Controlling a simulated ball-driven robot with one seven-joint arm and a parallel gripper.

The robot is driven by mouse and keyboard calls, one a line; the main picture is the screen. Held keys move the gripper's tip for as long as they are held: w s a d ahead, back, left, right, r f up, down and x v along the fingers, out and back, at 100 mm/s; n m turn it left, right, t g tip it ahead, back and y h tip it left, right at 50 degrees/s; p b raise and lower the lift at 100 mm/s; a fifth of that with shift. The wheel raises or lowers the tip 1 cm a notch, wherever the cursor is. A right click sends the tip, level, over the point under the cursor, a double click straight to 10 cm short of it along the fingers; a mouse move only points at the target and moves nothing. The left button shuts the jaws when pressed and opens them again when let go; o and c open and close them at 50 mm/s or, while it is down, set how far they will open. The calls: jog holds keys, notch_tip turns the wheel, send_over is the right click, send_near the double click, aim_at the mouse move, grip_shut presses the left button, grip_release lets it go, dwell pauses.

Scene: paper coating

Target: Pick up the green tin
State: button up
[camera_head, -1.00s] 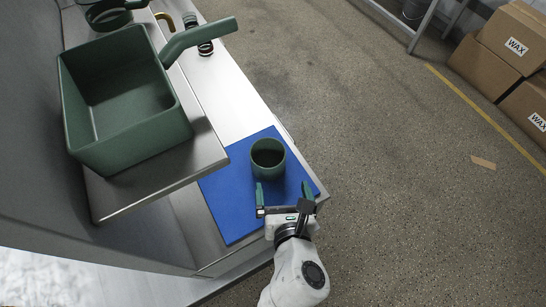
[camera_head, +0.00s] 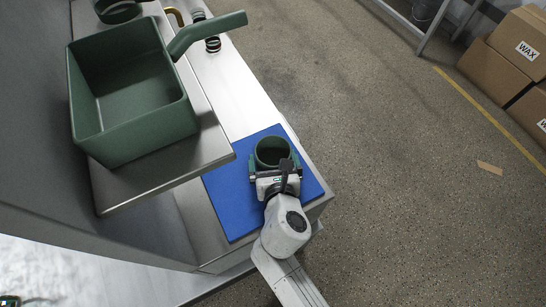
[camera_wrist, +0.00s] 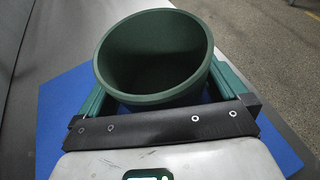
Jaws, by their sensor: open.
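The green tin (camera_head: 272,146) is an open, empty round cup standing on the blue mat (camera_head: 232,205) on the metal counter. My gripper (camera_head: 275,167) is at the tin's near side, with its green fingers open, one on each side of it. In the wrist view the tin (camera_wrist: 153,55) fills the space between the fingers of my gripper (camera_wrist: 165,85). The tin's lower part is hidden by the gripper's dark front edge. I cannot tell whether the fingers touch it.
A large green square bin with a handle (camera_head: 150,130) stands on a raised metal shelf (camera_head: 180,165) left of the mat. A dark jar (camera_head: 212,43) stands on the counter behind. Wax boxes (camera_head: 515,50) are at the far right. The floor (camera_head: 390,190) is mostly clear.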

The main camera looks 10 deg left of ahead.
jog(key=shift+w+f, duration=0.1)
jog(key=shift+w, duration=0.1)
jog(key=shift+c, duration=0.5)
jog(key=c, duration=0.7)
